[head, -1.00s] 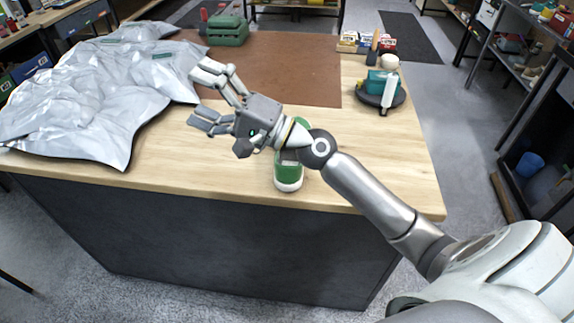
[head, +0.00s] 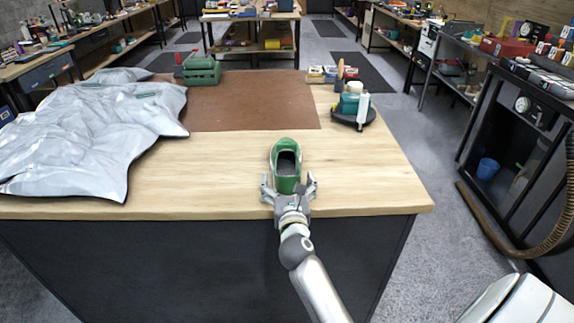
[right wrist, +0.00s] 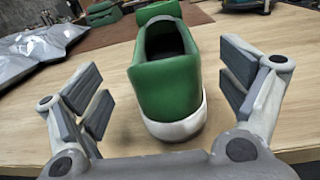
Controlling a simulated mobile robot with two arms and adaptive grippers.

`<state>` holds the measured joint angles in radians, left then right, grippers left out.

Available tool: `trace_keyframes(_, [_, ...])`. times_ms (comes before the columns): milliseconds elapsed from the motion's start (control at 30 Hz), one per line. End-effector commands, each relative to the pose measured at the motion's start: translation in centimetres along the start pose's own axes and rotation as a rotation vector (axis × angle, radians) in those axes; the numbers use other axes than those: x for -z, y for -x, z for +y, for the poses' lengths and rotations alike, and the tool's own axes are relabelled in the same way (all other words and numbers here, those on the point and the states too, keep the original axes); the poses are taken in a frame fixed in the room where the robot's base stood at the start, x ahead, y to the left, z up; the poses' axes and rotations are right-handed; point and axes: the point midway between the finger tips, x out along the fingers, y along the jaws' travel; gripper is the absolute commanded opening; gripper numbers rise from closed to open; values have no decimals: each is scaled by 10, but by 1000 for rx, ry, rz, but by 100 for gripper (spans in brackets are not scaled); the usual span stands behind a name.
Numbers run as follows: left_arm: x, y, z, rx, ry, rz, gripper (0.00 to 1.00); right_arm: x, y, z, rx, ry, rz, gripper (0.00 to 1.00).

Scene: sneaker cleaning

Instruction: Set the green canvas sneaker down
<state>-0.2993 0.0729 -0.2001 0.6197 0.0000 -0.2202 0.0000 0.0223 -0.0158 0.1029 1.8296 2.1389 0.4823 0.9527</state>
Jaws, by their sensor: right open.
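The green canvas sneaker (head: 285,157) stands upright on the bare wood near the front edge of the workbench (head: 370,185), its heel toward me. In the right wrist view the sneaker (right wrist: 165,85) shows its green heel, white sole and dark opening. My right gripper (head: 288,186) is at the heel end, with one finger on each side of the shoe. In the right wrist view the fingers (right wrist: 168,90) are spread wide, with a clear gap to the sneaker on both sides. My left gripper is not in view.
A crumpled silver sheet (head: 95,130) covers the bench's left side. A brown mat (head: 250,102) lies behind the sneaker, with a green toolbox (head: 201,70) at its back left. A dark round stand with bottles (head: 352,112) is at the right. The wood right of the sneaker is clear.

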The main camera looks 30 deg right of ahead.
Motion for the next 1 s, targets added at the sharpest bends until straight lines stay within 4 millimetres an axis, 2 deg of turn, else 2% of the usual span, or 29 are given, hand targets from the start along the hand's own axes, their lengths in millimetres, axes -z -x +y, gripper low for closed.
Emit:
trace_keyframes(267, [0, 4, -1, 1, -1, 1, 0, -2, -22, -2, -1, 2, -3, 92])
trace_keyframes(533, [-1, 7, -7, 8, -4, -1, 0, -1, -57, -5, -1, 3, -3, 92])
trace_keyframes(867, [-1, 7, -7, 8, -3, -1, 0, 0, -64, -5, -2, 2, -2, 92])
trace_keyframes(1000, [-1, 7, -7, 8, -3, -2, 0, 0, -63, -5, -2, 2, -2, 77])
